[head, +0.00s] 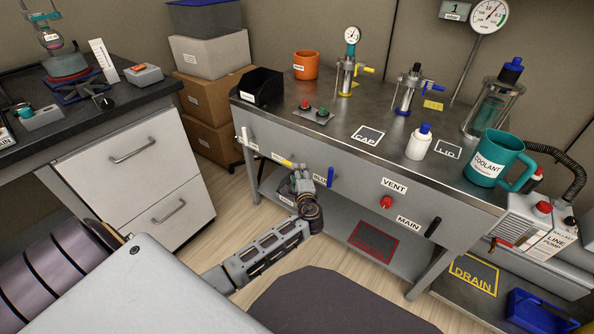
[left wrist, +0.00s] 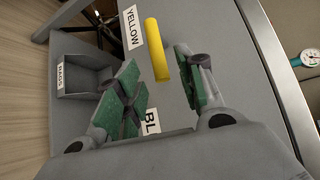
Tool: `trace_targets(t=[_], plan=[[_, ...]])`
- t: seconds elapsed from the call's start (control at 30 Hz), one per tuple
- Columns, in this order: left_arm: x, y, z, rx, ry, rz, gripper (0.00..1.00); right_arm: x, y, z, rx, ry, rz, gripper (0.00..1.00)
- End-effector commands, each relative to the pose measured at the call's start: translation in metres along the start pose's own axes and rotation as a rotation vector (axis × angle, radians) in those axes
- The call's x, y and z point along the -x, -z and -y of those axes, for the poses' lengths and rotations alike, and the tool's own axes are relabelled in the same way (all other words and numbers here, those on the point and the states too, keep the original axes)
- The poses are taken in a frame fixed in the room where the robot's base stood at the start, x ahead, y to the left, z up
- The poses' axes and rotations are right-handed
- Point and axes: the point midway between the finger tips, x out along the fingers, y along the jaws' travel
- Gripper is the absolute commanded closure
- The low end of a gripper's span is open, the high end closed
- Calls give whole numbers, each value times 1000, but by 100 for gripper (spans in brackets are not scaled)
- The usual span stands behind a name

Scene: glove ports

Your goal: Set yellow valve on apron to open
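The yellow valve is a bar-shaped handle (head: 284,162) on the grey bench apron, lying roughly along the apron's length. It also shows in the left wrist view (left wrist: 157,50), beside the YELLOW label (left wrist: 131,28). My left gripper (head: 301,176) is in front of the apron, just below and right of the handle in the head view. In the left wrist view its green-padded fingers (left wrist: 160,84) are spread with nothing between them. The yellow handle appears just beyond the fingertips, apart from them. My right gripper is in neither view.
A blue handle (head: 330,177) stands upright just right of my left gripper. A white handle (head: 244,137) is farther left, and a red knob (head: 386,202) and black handle (head: 433,227) are to the right. A grey RAGS bin (left wrist: 85,78) is below the apron.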

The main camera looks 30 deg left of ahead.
Motion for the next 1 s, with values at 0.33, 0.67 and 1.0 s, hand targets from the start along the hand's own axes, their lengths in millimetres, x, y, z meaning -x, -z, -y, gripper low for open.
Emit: trace_targets(t=[0.33, 0.67, 1.0], plan=[[-37, 0, -1, 0, -1, 1, 62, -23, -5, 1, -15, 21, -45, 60], [-44, 0, 0, 0, 0, 1, 62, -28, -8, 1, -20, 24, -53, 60], [-44, 0, 0, 1, -1, 0, 85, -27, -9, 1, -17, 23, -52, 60]])
